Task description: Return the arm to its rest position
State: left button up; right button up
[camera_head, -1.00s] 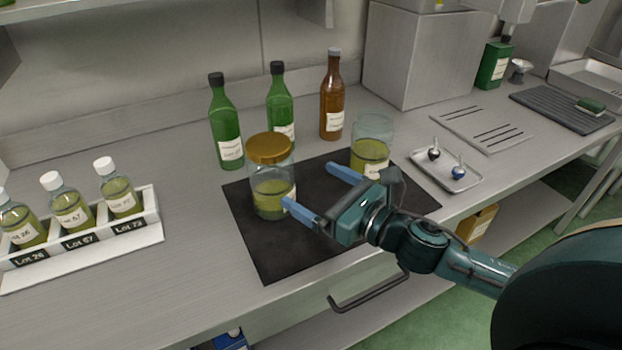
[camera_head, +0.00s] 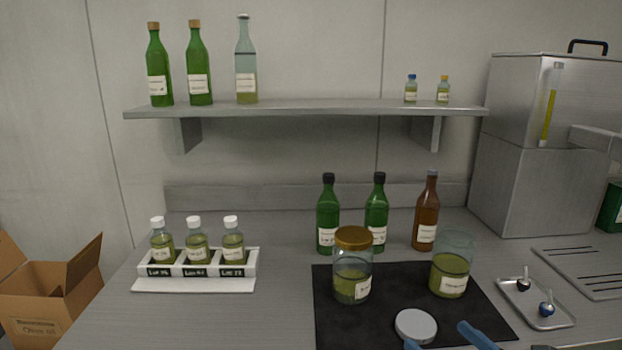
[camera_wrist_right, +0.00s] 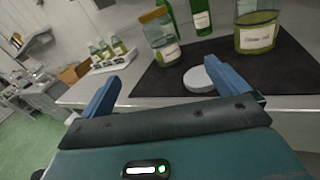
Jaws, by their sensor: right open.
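My right gripper (camera_head: 445,338) shows only by its blue fingertips at the bottom edge of the head view. In the right wrist view both blue fingers (camera_wrist_right: 165,92) stand wide apart with nothing between them. A white round lid (camera_head: 416,325) lies on the black mat (camera_head: 335,325) beyond the fingers; it also shows in the right wrist view (camera_wrist_right: 198,79). A jar with a gold lid (camera_head: 352,282) and an open glass jar of green-yellow oil (camera_head: 450,275) stand upright on the mat. My left gripper is not in view.
A white rack (camera_head: 195,284) holds three small bottles at left. Two green bottles (camera_head: 328,225) and a brown bottle (camera_head: 425,222) stand behind the mat. A metal tray (camera_head: 560,318) lies at right. A shelf (camera_head: 310,108) with bottles hangs above. The counter between rack and mat is clear.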

pick_arm(q)
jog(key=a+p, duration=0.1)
jog(key=p, duration=0.1)
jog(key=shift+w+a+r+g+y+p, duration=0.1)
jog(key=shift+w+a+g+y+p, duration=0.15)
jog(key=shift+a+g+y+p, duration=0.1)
pick_arm(e)
jog(key=s+a+f+m+g+h, duration=0.1)
jog(key=s+a+f+m+g, duration=0.1)
jog(key=s+f+m, duration=0.2)
jog(key=s+a+f+m+g+h, duration=0.1)
jog(key=s+f+m, duration=0.4)
jog(key=m, duration=1.5)
jog(key=s+a+f+m+g+h, duration=0.1)
jog(key=s+a+f+m, duration=0.3)
jog(key=f+m, duration=0.7)
jog(key=shift+s+f+m+g+h, duration=0.3)
jog(key=shift+s+f+m+g, duration=0.1)
jog(key=shift+g, duration=0.5)
